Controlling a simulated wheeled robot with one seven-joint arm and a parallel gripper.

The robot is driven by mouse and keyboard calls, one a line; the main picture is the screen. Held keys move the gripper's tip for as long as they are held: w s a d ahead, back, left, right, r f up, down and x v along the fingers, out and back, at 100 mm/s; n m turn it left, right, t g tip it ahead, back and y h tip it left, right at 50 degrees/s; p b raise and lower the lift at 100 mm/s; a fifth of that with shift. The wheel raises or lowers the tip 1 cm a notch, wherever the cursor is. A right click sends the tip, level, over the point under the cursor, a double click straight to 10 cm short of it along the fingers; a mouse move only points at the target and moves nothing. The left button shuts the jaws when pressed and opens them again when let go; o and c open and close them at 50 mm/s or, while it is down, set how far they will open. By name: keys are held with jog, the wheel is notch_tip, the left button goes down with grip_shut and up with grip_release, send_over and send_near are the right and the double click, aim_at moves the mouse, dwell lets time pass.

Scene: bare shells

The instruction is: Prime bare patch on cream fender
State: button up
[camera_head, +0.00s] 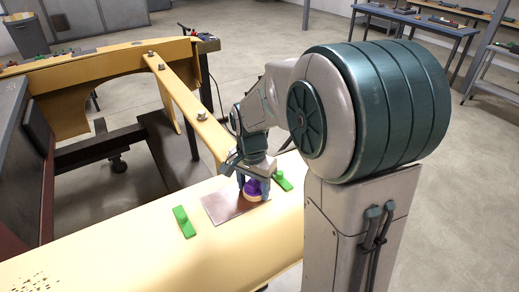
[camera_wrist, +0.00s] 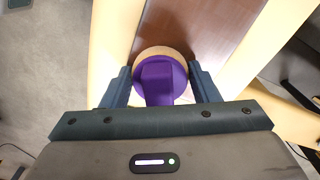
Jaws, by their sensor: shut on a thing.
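The cream fender (camera_head: 110,255) lies across the lower part of the head view. Its bare patch (camera_head: 222,207) is a brownish metallic rectangle on the top face, and it also fills the upper middle of the wrist view (camera_wrist: 205,25). My gripper (camera_head: 252,184) is over the right end of the patch, pointing down. Its two fingers are shut on a round purple applicator (camera_wrist: 160,80) with a tan pad under it. The pad's underside is hidden, so I cannot tell whether it touches the metal.
Green clips (camera_head: 184,222) (camera_head: 283,181) sit on the fender on either side of the patch. A yellow frame bar (camera_head: 190,110) rises behind. Workbenches (camera_head: 420,25) with small items stand at the back right. Open grey floor (camera_head: 260,50) lies between.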

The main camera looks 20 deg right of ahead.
jog(key=shift+w+d, duration=0.2)
jog(key=shift+d, duration=0.6)
jog(key=shift+w+d, duration=0.2)
jog(key=shift+d, duration=0.55)
jog(key=shift+w+d+r+p, duration=0.1)
jog(key=shift+r+p, duration=0.2)
jog(key=shift+p, duration=0.05)
jog(key=shift+w+r+p, duration=0.1)
jog(key=shift+r+p, duration=0.2)
jog(key=shift+r, duration=0.65)
jog(key=shift+s+r+p, duration=0.2)
jog(key=shift+r+p, duration=0.35)
jog(key=shift+r, duration=0.15)
jog(key=shift+w+r+p, duration=0.1)
jog(key=shift+r+p, duration=0.45)
jog(key=shift+r, duration=0.15)
notch_tip(320, 180, up, 3)
jog(key=shift+f+p, duration=0.1)
jog(key=shift+p, duration=0.9)
jog(key=shift+f, duration=0.15)
